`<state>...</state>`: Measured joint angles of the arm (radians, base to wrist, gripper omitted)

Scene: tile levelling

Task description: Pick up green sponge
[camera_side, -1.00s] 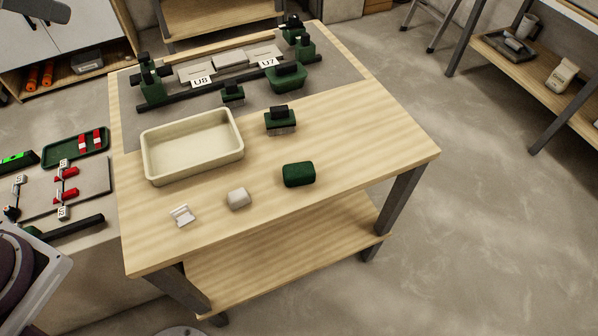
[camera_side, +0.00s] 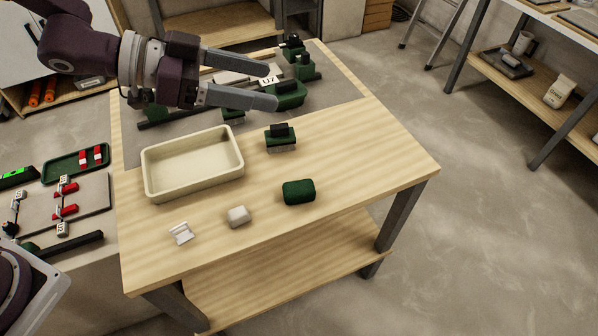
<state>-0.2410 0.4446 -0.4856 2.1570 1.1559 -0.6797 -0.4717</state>
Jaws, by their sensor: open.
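The green sponge (camera_side: 298,192) is a dark green rounded block lying on the wooden table near its front edge, right of centre. My gripper (camera_side: 272,86) is in the upper part of the view, above the back half of the table. Its two grey fingers point right and are apart, with nothing between them. It is well clear of the sponge, farther back and higher. The sponge is fully visible.
A cream tray (camera_side: 150,183) stands on the table's left. A small whitish block (camera_side: 238,216) and a white clip-like piece (camera_side: 181,233) lie left of the sponge. A green-and-black brush (camera_side: 281,138) stands behind it. The table right of the sponge is clear.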

